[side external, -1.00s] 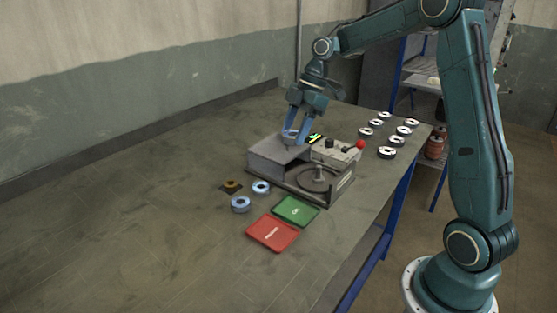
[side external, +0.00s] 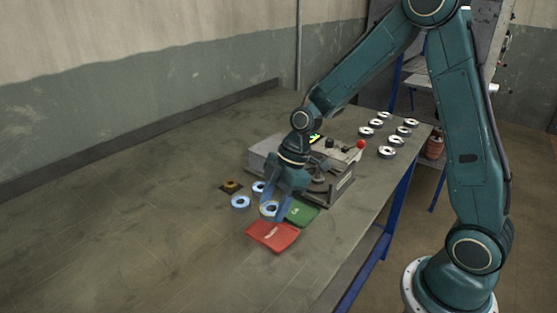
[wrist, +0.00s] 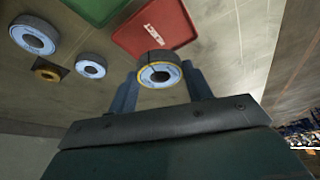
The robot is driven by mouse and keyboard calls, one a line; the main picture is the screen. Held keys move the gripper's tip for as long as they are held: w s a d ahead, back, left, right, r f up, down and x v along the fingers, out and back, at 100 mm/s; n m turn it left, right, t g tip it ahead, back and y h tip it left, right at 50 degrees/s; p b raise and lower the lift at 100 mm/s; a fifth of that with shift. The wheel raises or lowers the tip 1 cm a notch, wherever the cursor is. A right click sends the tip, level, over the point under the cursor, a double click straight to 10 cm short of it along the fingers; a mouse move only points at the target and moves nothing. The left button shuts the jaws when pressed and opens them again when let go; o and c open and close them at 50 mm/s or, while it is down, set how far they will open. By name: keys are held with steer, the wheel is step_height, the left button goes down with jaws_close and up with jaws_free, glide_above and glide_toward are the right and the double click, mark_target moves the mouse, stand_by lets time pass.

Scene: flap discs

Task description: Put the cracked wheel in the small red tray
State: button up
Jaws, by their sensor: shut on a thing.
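My gripper (side external: 270,208) is shut on a wheel (wrist: 160,76), which has a pale blue face, a yellow rim and a dark centre hole. A thin dark line crosses its face in the wrist view. It is held between both fingers, above the table and just behind the small red tray. The red tray (side external: 272,238) lies flat at the front with nothing seen in it, and pale lettering on its floor. It also shows in the wrist view (wrist: 172,22), beyond the held wheel. My fingers partly cover the tray's far edge in the side view.
A green tray (side external: 304,214) adjoins the red one. Two blue-faced wheels (side external: 240,202) (wrist: 90,66) and a brown ring on a dark pad (side external: 231,186) lie to the left. A grey test machine (side external: 340,185) stands behind; several white-faced wheels (side external: 387,152) lie at the back right.

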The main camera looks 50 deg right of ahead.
mark_target(275, 232)
steer(key=shift+f, duration=0.1)
steer(key=shift+f, duration=2.15)
steer(key=shift+f, duration=0.7)
steer(key=o, duration=1.1)
steer(key=shift+c, duration=0.2)
steer(key=shift+r, duration=0.15)
step_height(275, 232, up, 7)
